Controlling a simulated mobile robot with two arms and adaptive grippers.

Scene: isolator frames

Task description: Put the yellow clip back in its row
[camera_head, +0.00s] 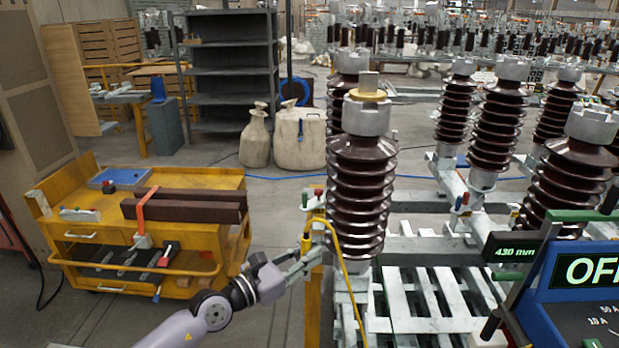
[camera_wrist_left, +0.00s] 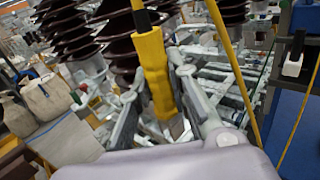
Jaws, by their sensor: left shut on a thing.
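The yellow clip (camera_wrist_left: 155,75) has a yellow cable at its top end. In the left wrist view it stands between the two grey fingers of my left gripper (camera_wrist_left: 158,100), which is shut on it. In the head view my left gripper (camera_head: 303,254) is at a yellow post (camera_head: 313,305), in front of the nearest brown insulator (camera_head: 360,190). The clip's yellow cable (camera_head: 344,262) curves down past the insulator's foot. Green and red clip ends (camera_head: 305,199) stand at the post's top. Whether the held clip touches the row is unclear. My right gripper is not in view.
A yellow cart (camera_head: 90,245) with brown bars and tools stands at the left. White slatted pallets (camera_head: 430,300) lie below the insulators. A blue instrument (camera_head: 580,300) with a display fills the lower right. Open floor (camera_head: 270,215) lies between cart and post.

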